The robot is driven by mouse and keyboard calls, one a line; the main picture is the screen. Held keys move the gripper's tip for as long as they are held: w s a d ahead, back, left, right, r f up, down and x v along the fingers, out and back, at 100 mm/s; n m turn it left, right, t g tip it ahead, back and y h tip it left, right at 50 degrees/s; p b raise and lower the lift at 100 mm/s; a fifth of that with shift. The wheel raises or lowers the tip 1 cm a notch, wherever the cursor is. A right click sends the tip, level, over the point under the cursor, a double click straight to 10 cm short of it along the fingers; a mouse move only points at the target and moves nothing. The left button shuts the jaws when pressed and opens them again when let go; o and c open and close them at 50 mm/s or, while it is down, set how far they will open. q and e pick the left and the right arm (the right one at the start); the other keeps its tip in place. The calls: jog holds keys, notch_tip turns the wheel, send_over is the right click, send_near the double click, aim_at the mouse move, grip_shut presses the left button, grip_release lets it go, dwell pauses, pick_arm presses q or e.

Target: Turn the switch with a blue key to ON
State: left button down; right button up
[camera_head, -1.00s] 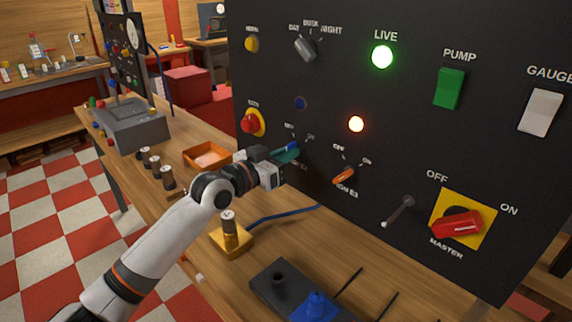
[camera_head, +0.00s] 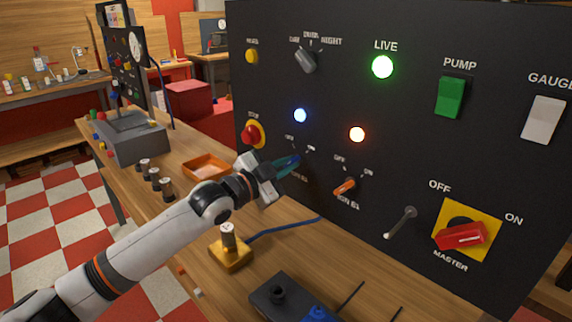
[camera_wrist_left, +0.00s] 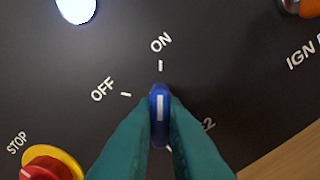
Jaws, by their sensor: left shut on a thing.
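The blue key (camera_wrist_left: 159,102) sits in its switch on the black panel (camera_head: 400,130). In the left wrist view its white line points up at the ON mark, with OFF to the upper left. My left gripper (camera_wrist_left: 160,125) is shut on the blue key, one teal finger on each side. In the head view the left gripper (camera_head: 287,165) is at the panel and mostly hides the key. A blue lamp (camera_head: 300,115) above the switch is lit. My right gripper is not in view.
A red STOP button (camera_head: 251,135) is left of the switch and an orange key (camera_head: 345,187) is to its right. An orange tray (camera_head: 206,166), a yellow block (camera_head: 231,254) with a cable and several small cylinders (camera_head: 166,189) stand on the bench.

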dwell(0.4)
pick_arm(q)
jog(key=c, duration=1.5)
grip_release()
jog(key=b+v, duration=0.1)
jog(key=v, duration=1.1)
